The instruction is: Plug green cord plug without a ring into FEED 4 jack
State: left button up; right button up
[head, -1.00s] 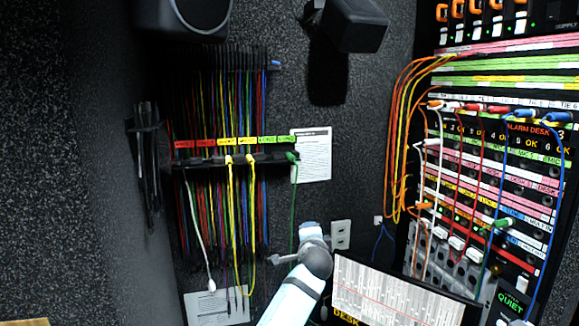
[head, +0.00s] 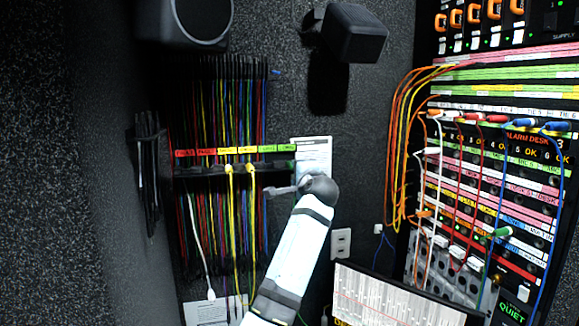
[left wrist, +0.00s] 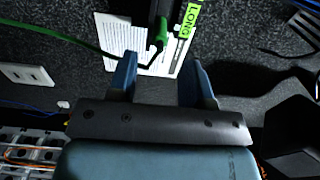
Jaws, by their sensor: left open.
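A green plug (left wrist: 160,32) hangs at the right end of the cord rack (head: 215,170), beside a green LONG label (left wrist: 187,18). Its green cord (left wrist: 45,33) runs off to the left in the left wrist view. I see no clear ring on it. My left gripper (left wrist: 161,62) is open and empty, its fingers spread just short of this plug. In the head view the left gripper (head: 281,190) is at the rack's right end. Another green plug (head: 502,232) sits in the patch panel (head: 480,200) at right. The FEED 4 label is not readable. My right gripper is not in view.
Many coloured cords (head: 215,110) hang on the rack, with yellow and white ones below. A white sheet (head: 315,153) and an outlet (head: 340,242) are on the wall. Orange, red and blue cords drape over the panel. A screen (head: 395,300) stands lower right.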

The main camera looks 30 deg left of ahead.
aim_at(290, 165)
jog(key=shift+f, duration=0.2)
pick_arm(q)
jog(key=x, duration=0.7)
jog(key=shift+b, duration=0.3)
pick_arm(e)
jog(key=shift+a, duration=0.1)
pick_arm(q)
jog(key=shift+x, duration=0.9)
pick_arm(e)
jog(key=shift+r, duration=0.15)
pick_arm(q)
jog(key=shift+a, duration=0.1)
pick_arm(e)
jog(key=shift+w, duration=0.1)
pick_arm(q)
jog(key=shift+p, duration=0.6)
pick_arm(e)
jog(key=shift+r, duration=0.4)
pick_arm(q)
grip_shut()
jog(key=o, duration=0.7)
grip_release()
